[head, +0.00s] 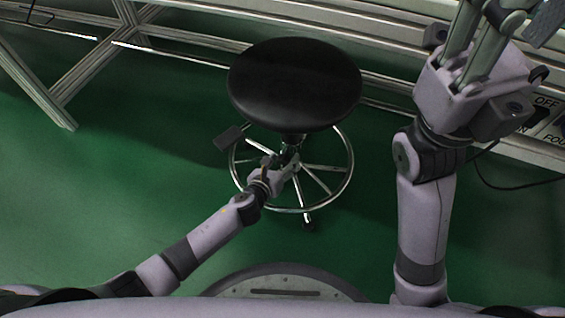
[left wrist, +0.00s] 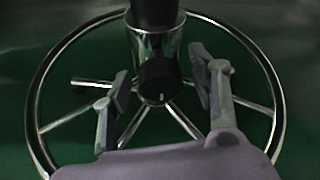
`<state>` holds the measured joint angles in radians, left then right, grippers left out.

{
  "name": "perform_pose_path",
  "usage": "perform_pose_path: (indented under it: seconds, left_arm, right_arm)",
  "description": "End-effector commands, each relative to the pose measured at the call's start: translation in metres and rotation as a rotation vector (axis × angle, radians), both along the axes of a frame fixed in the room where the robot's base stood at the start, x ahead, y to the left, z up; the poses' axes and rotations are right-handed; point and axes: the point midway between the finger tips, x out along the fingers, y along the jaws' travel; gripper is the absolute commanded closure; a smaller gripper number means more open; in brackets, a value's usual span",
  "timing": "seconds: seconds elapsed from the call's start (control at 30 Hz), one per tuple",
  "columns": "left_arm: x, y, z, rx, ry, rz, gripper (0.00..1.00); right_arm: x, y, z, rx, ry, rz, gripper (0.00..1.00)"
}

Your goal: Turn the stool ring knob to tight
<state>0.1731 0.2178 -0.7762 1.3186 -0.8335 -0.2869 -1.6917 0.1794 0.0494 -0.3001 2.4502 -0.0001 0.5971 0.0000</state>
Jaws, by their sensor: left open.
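The stool has a round black seat (head: 295,84) and a chrome foot ring (head: 350,178) with spokes. In the left wrist view, the black ring knob (left wrist: 157,76) sits on the front of the chrome hub under the dark column. A small pale mark shows low on the knob. My left gripper (head: 284,160) is below the seat at the hub; in the left wrist view its open fingers (left wrist: 162,84) stand on either side of the knob, apparently apart from it. In the head view the knob is hidden. My right gripper (head: 480,25) is raised at upper right, fingertips cut off.
A metal-framed bench (head: 185,42) runs behind the stool, with diagonal legs at left. A dark cable (head: 500,187) hangs at right beside a panel with lettering. The green floor (head: 130,165) is clear left of the stool.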

Motion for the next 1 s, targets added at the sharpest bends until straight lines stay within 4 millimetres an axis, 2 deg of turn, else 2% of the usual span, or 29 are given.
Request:
perform_pose_path:
  seconds: [0.27,1.0]
  left_arm:
    - [0.0005,-0.0006,0.0,0.0,0.0,-0.001,0.47]
    - [0.0003,-0.0002,-0.0002,0.0,0.0,0.0,0.94]
  right_arm:
    - [-0.0003,0.0001,0.0008,-0.001,-0.001,0.0,0.6]
    - [-0.0003,0.0001,0.0006,0.0,-0.001,0.0,0.6]
